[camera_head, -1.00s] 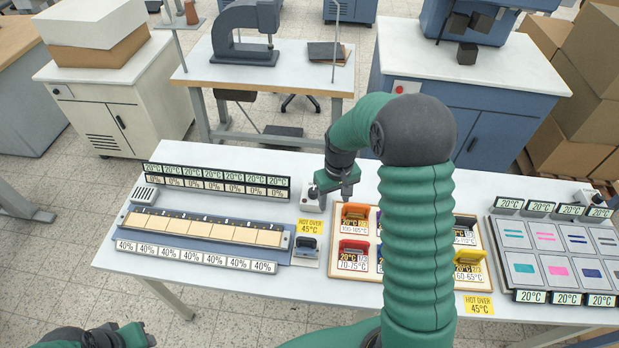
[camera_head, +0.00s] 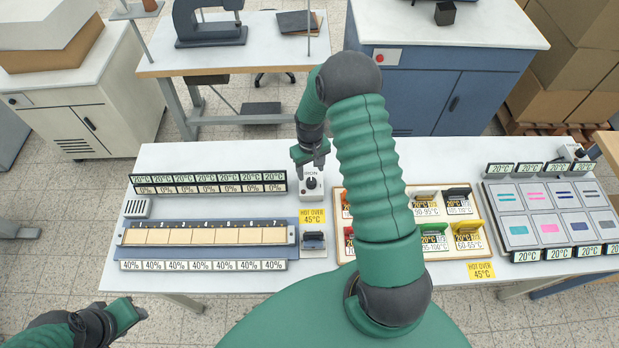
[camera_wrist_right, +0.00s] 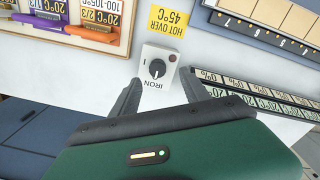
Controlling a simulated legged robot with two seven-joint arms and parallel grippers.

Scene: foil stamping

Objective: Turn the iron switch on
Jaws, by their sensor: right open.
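The iron switch is a small white box (camera_head: 311,191) labelled IRON with a round dark knob (camera_head: 311,184). It also shows in the right wrist view (camera_wrist_right: 149,84), where the knob (camera_wrist_right: 157,69) has a white pointer mark and a small dull reddish lamp sits near a corner. My right gripper (camera_head: 311,162) is open and empty, at the back side of the switch, its fingers pointing down. In the wrist view its fingertips (camera_wrist_right: 159,86) are spread on either side of the box. I cannot tell if they touch it. My left gripper (camera_head: 138,313) is at the lower left, away from the table.
A long blue fixture (camera_head: 205,252) lies left. A wooden tray (camera_head: 340,196) of coloured holders is right, partly hidden by my arm. A swatch panel (camera_head: 488,205) lies far right.

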